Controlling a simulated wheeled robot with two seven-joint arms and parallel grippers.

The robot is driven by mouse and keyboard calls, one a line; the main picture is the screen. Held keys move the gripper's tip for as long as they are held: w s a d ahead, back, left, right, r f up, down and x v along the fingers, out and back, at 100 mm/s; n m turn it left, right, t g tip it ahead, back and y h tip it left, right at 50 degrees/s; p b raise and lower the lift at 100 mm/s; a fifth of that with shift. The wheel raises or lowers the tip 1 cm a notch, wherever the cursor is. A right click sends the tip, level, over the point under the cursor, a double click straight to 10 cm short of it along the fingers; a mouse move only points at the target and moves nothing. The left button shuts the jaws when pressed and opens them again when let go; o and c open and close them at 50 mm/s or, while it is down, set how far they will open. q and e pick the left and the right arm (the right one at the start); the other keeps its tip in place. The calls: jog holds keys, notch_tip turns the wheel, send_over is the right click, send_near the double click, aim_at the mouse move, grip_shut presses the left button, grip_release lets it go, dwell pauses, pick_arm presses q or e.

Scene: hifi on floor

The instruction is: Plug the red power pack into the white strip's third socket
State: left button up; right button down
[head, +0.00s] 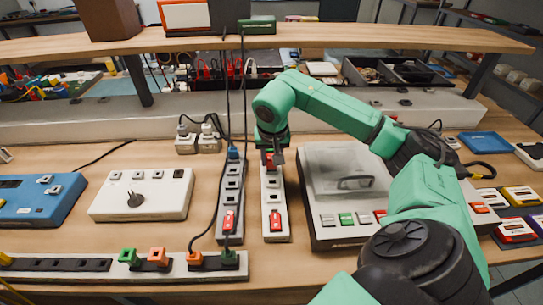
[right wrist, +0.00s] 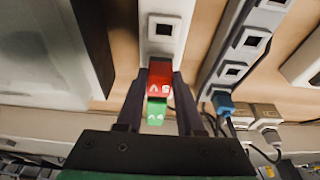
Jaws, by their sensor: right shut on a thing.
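The white strip (head: 274,230) lies lengthwise on the workbench, with a red switch (head: 275,220) at its near end and dark square sockets along its top. My right gripper (head: 271,158) is over the strip's far part, shut on the red power pack (head: 270,161). In the right wrist view the pack (right wrist: 159,76) sits between the two fingers, red with a green part and white lettering. It overlaps the white strip (right wrist: 165,12), with an open socket just beyond it. I cannot tell whether the pack touches the strip or is seated. My left gripper is out of view.
A grey strip (head: 230,205) with a blue plug (head: 233,152) and cables stands close left. A grey clear-lidded box (head: 345,235) stands close right. A cream box (head: 150,205) and a long strip with colored plugs (head: 80,266) lie left. A wooden shelf (head: 380,38) spans the back.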

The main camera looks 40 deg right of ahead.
dwell(0.4)
jog(key=shift+c, duration=2.3)
grip_release()
jog(key=w+d+p+v, duration=0.1)
jog(key=p+v, duration=0.8)
jog(key=v, duration=1.1)
jog(key=shift+w+r, duration=0.2)
jog(key=shift+r, duration=0.2)
jog(key=shift+f, duration=0.1)
